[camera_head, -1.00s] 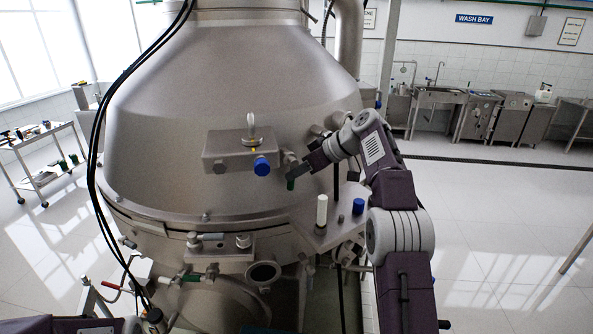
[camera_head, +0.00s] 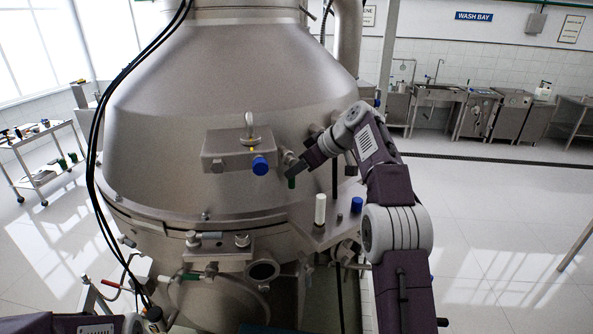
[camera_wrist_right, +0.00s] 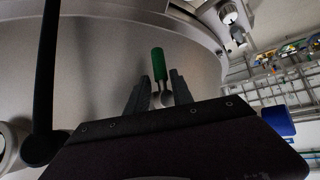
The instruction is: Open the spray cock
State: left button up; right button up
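A small green handle (camera_head: 291,182) hangs upright beside the blue knob on the separator's side; it may be the spray cock's lever. In the right wrist view the green handle (camera_wrist_right: 159,63) stands just beyond the fingertips, its grey fitting between the two fingers. My right gripper (camera_head: 292,169) is at this handle, coming from the right. In the wrist view the right gripper (camera_wrist_right: 160,88) has its fingers apart, with gaps beside the fitting; I cannot tell if either touches it. Of my left arm only a dark link shows at the bottom left; its gripper is not seen.
The big steel separator (camera_head: 220,80) fills the middle. A bracket box (camera_head: 226,149) with a blue knob (camera_head: 260,166) is left of the handle. Open floor lies to the right.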

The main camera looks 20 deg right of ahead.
jog(key=shift+s, duration=0.1)
jog(key=v, duration=0.9)
jog(key=shift+p, duration=0.4)
